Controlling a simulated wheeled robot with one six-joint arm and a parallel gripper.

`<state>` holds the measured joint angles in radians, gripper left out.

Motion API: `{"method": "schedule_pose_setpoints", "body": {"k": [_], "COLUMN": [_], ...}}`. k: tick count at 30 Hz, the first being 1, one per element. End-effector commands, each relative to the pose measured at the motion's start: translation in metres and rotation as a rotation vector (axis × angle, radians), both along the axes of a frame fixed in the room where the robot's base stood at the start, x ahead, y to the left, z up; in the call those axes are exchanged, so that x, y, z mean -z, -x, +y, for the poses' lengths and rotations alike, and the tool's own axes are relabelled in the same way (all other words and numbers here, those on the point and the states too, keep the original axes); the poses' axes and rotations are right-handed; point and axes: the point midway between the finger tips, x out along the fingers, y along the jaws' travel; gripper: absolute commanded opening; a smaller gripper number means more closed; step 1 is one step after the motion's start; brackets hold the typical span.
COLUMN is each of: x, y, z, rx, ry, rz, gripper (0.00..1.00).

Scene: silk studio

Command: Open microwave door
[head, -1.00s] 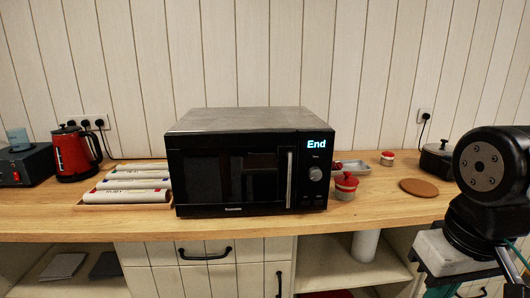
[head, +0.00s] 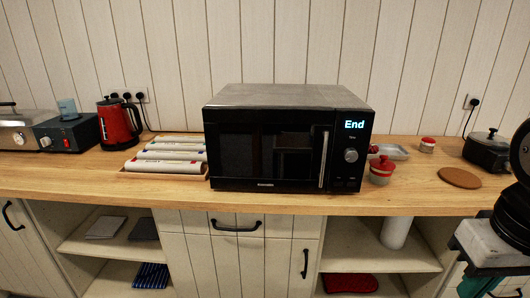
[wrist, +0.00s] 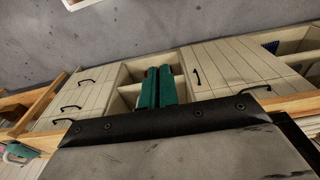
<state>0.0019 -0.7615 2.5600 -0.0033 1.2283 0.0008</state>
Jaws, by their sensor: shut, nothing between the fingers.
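The black microwave (head: 262,155) stands on the wooden counter in the head view. Its door (head: 262,158) looks shut, with a vertical silver handle (head: 323,160) on the door's right side. The panel right of the handle shows a lit "End" and a round knob. My gripper (wrist: 158,72) shows in the wrist view as two green fingers lying close together, shut and empty. The microwave is not clearly recognisable in the wrist view. My gripper's fingertips are not in the head view, where only part of my arm shows at the right edge.
Rolled fabrics (head: 172,158) lie left of the microwave beside a red kettle (head: 118,122). A red-lidded jar (head: 382,171), a brown round mat (head: 460,177) and a black pot (head: 487,150) stand to its right. Cabinets with black handles (head: 236,226) and open shelves lie below. The counter before the door is narrow.

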Motion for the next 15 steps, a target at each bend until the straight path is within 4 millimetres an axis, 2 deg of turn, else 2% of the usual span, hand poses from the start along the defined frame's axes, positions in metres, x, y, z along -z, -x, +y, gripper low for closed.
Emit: {"method": "schedule_pose_setpoints", "body": {"k": [1, 2, 8, 11, 15], "x": [0.0, 0.0, 0.02, 0.038, 0.068], "y": [0.0, 0.0, -0.008, -0.029, -0.083], "z": [0.0, 0.001, 0.009, 0.017, 0.035], "rx": [-0.002, -0.006, -0.047, -0.077, -0.12], "ry": [0.0, 0.0, 0.001, 0.001, -0.008], "rz": [0.0, 0.003, 0.107, 0.124, 0.026], "gripper": [0.17, 0.25, 0.25, 0.25, 0.25]}}
